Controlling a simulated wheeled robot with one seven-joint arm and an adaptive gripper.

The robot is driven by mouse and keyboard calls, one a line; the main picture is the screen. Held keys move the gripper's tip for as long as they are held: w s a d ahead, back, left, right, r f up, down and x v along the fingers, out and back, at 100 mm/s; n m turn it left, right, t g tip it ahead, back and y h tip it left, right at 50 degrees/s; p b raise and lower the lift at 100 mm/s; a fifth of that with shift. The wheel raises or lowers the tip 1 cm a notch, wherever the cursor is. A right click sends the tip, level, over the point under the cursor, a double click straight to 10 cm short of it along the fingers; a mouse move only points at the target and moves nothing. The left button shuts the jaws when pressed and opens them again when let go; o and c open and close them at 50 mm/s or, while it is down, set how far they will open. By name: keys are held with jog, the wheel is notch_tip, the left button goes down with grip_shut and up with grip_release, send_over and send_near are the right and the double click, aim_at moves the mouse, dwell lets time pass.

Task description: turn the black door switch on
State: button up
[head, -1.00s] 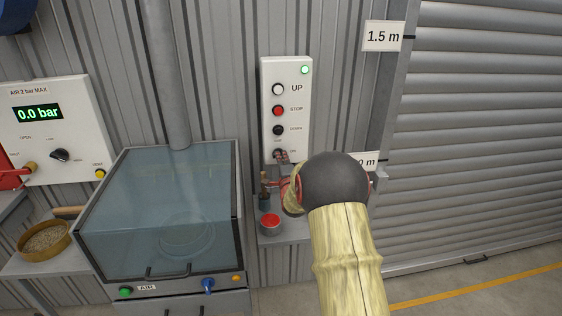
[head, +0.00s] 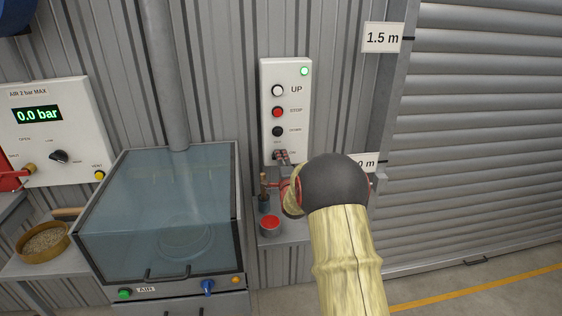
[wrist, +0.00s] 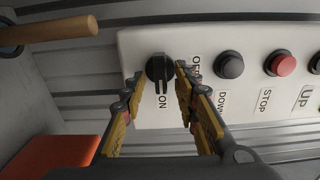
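The black door switch (wrist: 158,68) is a round knob with a bar handle at the end of the white door panel (wrist: 139,48). In the wrist view its bar points down at the ON label, while the OFF label is to its right. My gripper (wrist: 160,75) has its yellow-and-dark fingers spread, one on each side of the knob. Whether the fingertips touch it is hard to tell. In the head view my gripper (head: 283,157) is at the lower end of the panel (head: 302,125), and the switch is mostly hidden.
The panel's DOWN (head: 277,131), STOP (head: 277,112) and UP (head: 278,90) buttons are above the switch, with a lit green lamp (head: 304,71). A small shelf (head: 291,232) below holds a red-topped tin (head: 269,226) and a wooden-handled tool (head: 263,187). The roller door (head: 490,150) is at right.

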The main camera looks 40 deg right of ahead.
jog(key=v, duration=1.2)
jog(key=shift+d, duration=0.1)
dwell(0.4)
